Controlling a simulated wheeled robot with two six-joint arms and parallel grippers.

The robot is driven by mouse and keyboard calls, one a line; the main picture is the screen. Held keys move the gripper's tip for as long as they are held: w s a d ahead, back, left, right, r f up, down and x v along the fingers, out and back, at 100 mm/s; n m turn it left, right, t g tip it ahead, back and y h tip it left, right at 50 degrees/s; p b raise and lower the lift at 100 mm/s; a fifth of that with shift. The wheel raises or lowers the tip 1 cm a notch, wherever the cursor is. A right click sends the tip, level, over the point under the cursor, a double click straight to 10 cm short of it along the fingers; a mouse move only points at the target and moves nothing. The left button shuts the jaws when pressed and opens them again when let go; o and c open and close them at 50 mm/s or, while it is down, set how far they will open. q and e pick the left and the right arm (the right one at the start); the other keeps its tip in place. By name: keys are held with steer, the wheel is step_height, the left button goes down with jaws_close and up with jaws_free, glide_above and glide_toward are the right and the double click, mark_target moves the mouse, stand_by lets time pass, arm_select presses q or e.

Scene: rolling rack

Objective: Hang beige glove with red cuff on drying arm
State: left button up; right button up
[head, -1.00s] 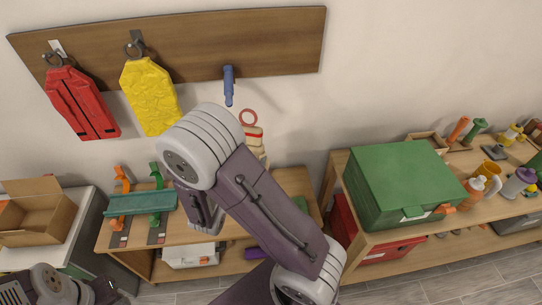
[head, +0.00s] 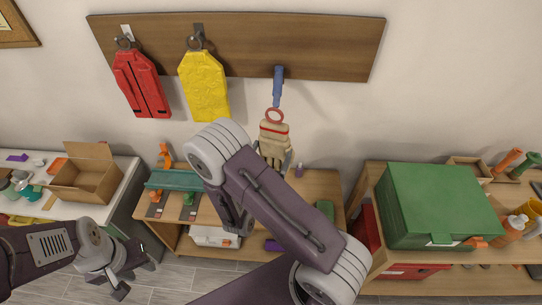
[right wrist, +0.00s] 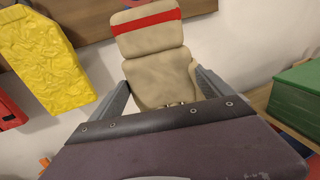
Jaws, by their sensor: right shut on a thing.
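My right gripper (head: 274,162) is shut on the glove's lower part. In the right wrist view the glove (right wrist: 153,55) is between my two fingers. A blue drying arm (head: 278,88) sticks out from the wooden board. The ring is at its tip in the head view; I cannot tell whether it is around the tip or only in front of or below it. My left gripper (head: 135,278) is open and empty at the lower left.
A red item (head: 140,85) and a yellow item (head: 204,88) hang on hooks left of the blue arm on the board (head: 340,45). A low wooden table (head: 318,185) stands below. A green box (head: 435,205) is on the right-hand table and an open carton (head: 88,180) on the left.

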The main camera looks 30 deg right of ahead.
steer(key=shift+x, duration=1.25)
steer(key=shift+w+d+f+b, duration=0.25)
steer(key=shift+w+d, duration=0.1)
steer(key=shift+w, duration=0.4)
steer(key=shift+w+d+f+b, duration=0.15)
steer(key=shift+w+d+f, duration=0.2)
steer(key=shift+w, duration=0.4)
steer(key=shift+w+d+f+b, duration=0.2)
steer(key=shift+w+d, duration=0.2)
steer(key=shift+w, duration=0.35)
steer(key=shift+r, duration=0.1)
